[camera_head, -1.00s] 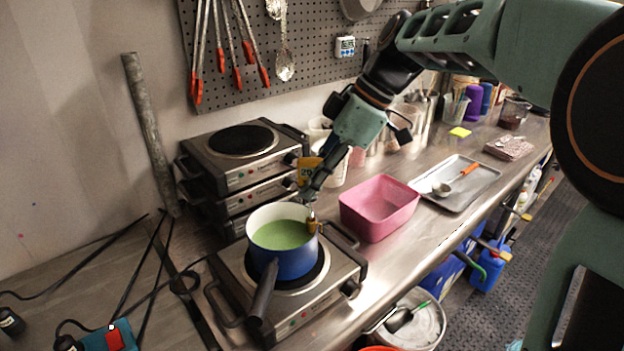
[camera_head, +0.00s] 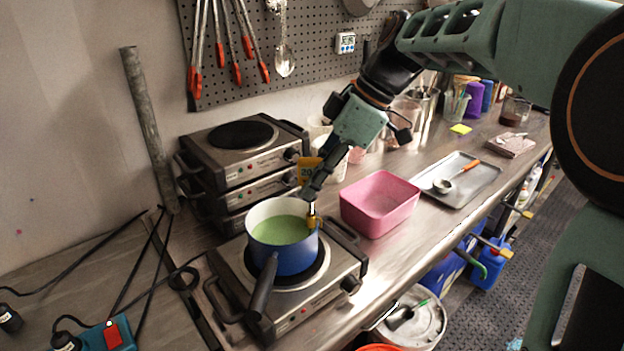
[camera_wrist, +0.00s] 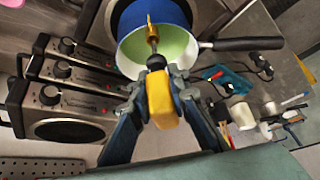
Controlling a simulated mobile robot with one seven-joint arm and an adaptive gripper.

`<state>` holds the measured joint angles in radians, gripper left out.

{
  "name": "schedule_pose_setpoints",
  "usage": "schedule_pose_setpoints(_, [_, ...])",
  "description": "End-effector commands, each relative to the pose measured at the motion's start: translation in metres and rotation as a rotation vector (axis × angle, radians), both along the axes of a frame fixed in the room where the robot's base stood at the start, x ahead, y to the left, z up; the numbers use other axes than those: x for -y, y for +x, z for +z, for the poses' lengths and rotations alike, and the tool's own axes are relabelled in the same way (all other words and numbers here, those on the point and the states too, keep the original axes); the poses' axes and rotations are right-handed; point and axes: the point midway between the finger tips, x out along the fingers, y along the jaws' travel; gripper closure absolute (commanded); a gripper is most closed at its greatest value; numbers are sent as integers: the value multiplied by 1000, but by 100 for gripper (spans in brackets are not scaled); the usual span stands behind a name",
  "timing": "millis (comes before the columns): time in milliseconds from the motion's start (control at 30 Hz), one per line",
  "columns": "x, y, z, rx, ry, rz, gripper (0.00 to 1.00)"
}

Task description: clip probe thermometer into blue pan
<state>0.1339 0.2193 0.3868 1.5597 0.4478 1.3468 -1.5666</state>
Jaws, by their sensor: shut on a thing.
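The blue pan (camera_head: 284,258) stands on the front hotplate, with a white inside, green liquid and a black handle towards the front. In the wrist view the pan (camera_wrist: 128,14) is at the top. My gripper (camera_head: 311,192) points down at the pan's right rim. It is shut on the probe thermometer, whose yellow body (camera_wrist: 162,100) shows between the fingers in the wrist view. Its gold-coloured lower part (camera_head: 312,217) is at the inner right edge of the pan. I cannot tell whether the clip touches the rim.
A pink tub (camera_head: 380,222) stands close right of the hotplate (camera_head: 300,312). Stacked hotplates (camera_head: 225,172) stand behind the pan. A metal tray (camera_head: 478,196) with a ladle lies further right. A teal and red device (camera_head: 103,338) and cables lie at front left.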

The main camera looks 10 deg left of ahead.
Motion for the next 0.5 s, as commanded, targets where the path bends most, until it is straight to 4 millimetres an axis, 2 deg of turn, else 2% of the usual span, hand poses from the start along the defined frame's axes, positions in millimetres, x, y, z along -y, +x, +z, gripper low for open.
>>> schedule_pose_setpoints(500, [0, 0, -3, 0, 0, 0, 100])
